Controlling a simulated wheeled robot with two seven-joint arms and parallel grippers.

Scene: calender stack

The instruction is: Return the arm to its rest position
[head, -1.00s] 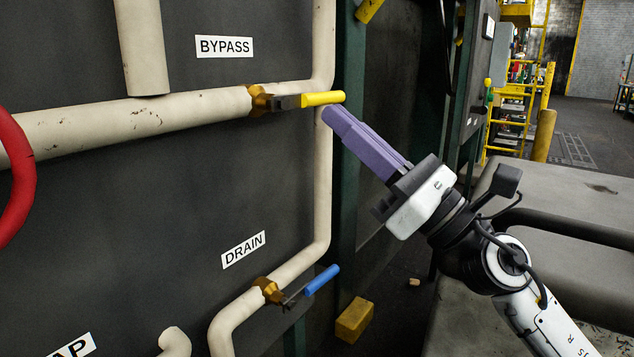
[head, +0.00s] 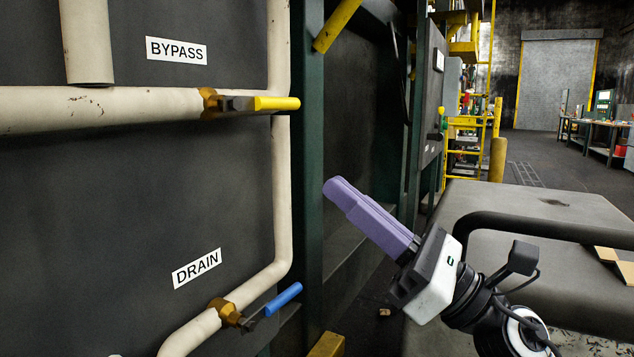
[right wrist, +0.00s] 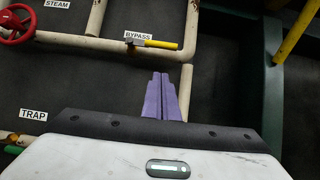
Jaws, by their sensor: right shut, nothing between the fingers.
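My right gripper (head: 335,190), with purple fingers, is shut and empty. In the head view it is in open air right of the pipe panel, below and to the right of the yellow bypass handle (head: 275,103) and above the blue drain handle (head: 283,298). It touches neither handle. In the right wrist view the purple fingers (right wrist: 161,80) lie together with nothing between them, and the yellow handle (right wrist: 161,45) shows beyond their tips. My left gripper is not in view.
Cream pipes (head: 281,190) run along the dark panel at left. A green post (head: 307,150) stands beside it. A grey surface (head: 560,205) with a dark rail (head: 545,226) lies right of my arm. A yellow block (head: 327,345) is low near the post.

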